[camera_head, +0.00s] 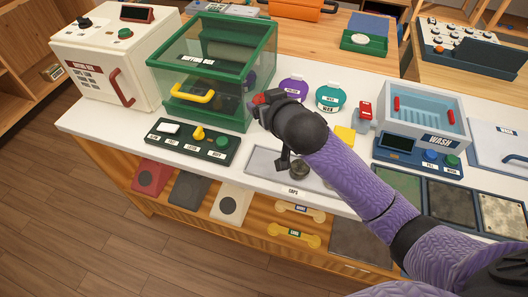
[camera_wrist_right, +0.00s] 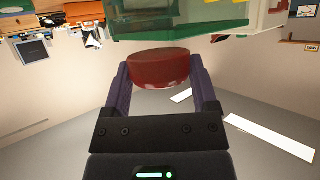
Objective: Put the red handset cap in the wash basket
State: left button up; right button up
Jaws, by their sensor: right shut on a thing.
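My right gripper (camera_head: 262,104) is shut on the red handset cap (camera_head: 258,99), held above the counter by the right front corner of the green-framed glass case. In the right wrist view the red cap (camera_wrist_right: 160,68) sits between the two purple fingers of the gripper (camera_wrist_right: 163,85). The wash station (camera_head: 433,141), labelled WASH, stands at the right of the counter. A light-blue basket (camera_head: 428,101) with red handles sits in it, well to the right of the gripper. The basket looks empty. My left gripper is not in view.
The green-framed glass case (camera_head: 212,75) with a yellow handle stands close to the gripper. A grey caps tray (camera_head: 262,160) lies partly under my arm. Purple (camera_head: 293,88) and teal (camera_head: 329,98) discs and a red-topped grey item (camera_head: 364,116) stand between case and wash station.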

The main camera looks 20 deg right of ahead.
jog(key=n+y, duration=0.1)
send_over(268, 165)
notch_tip(268, 165, down, 9)
notch_tip(268, 165, down, 10)
jog(key=b, duration=0.4)
jog(key=shift+r+b, duration=0.25)
jog(key=shift+b, duration=0.05)
jog(key=shift+f, duration=0.2)
jog(key=shift+r, duration=0.15)
jog(key=shift+f, duration=0.25)
jog(key=o, duration=1.1)
